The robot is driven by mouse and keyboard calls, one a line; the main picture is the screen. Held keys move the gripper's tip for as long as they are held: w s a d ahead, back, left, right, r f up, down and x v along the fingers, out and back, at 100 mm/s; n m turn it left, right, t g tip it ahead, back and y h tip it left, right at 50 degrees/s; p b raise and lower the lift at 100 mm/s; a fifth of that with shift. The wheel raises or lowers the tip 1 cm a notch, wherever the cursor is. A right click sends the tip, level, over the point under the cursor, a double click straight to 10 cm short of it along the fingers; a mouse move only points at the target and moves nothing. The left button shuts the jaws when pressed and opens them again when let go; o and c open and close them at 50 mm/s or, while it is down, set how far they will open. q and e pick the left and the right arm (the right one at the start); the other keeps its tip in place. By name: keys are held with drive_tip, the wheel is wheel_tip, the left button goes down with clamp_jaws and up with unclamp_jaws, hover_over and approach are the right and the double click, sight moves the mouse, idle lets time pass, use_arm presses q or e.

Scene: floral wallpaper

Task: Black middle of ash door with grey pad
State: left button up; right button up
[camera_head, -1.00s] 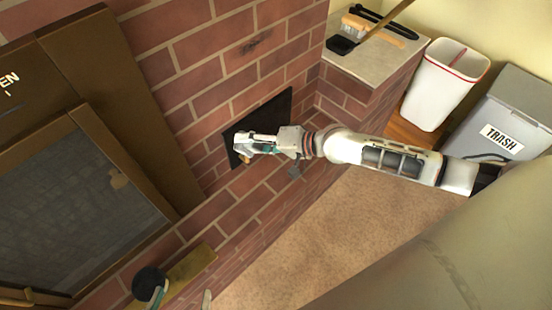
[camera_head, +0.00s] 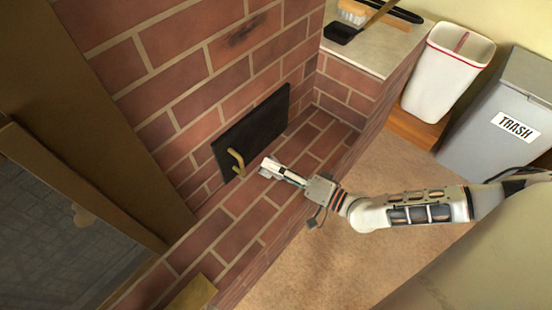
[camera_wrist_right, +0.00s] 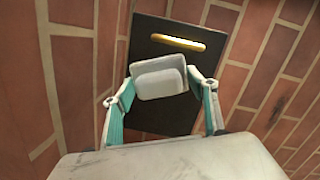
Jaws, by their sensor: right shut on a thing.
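The ash door (camera_head: 262,127) is a black rectangular plate set in the red brick wall, with a brass handle (camera_head: 238,163) near its lower left. It also shows in the right wrist view (camera_wrist_right: 160,25), with the handle (camera_wrist_right: 178,43) near its top. My right gripper (camera_head: 269,167) is in front of the brick, just right of the handle and apart from the door. In the right wrist view it is shut on a small light grey pad (camera_wrist_right: 158,80), which covers part of the black door from that angle. My left gripper is out of view.
A brick ledge (camera_head: 237,222) runs below the door. A stone-topped brick shelf (camera_head: 372,51) at the upper right holds brushes and a black shovel. A white bin (camera_head: 447,78) and a grey trash bin (camera_head: 505,110) stand at right. A dark glass-fronted door (camera_head: 70,225) is at left.

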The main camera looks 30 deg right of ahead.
sight(249, 149)
drive_tip(key=shift+d+f, duration=0.25)
drive_tip(key=shift+f, duration=0.05)
drive_tip(key=shift+r+t, duration=0.1)
drive_tip(key=shift+t, duration=0.2)
drive_tip(key=shift+w+r, duration=0.15)
drive_tip(key=shift+w, duration=0.2)
drive_tip(key=shift+b+x, duration=0.4)
drive_tip(key=shift+x, duration=1.15)
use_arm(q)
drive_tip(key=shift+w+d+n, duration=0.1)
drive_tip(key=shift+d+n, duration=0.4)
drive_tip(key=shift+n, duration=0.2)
use_arm(e)
drive_tip(key=shift+w+a, duration=0.2)
drive_tip(key=shift+w, duration=0.85)
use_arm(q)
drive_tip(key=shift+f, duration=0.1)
use_arm(e)
drive_tip(key=shift+x, duration=1)
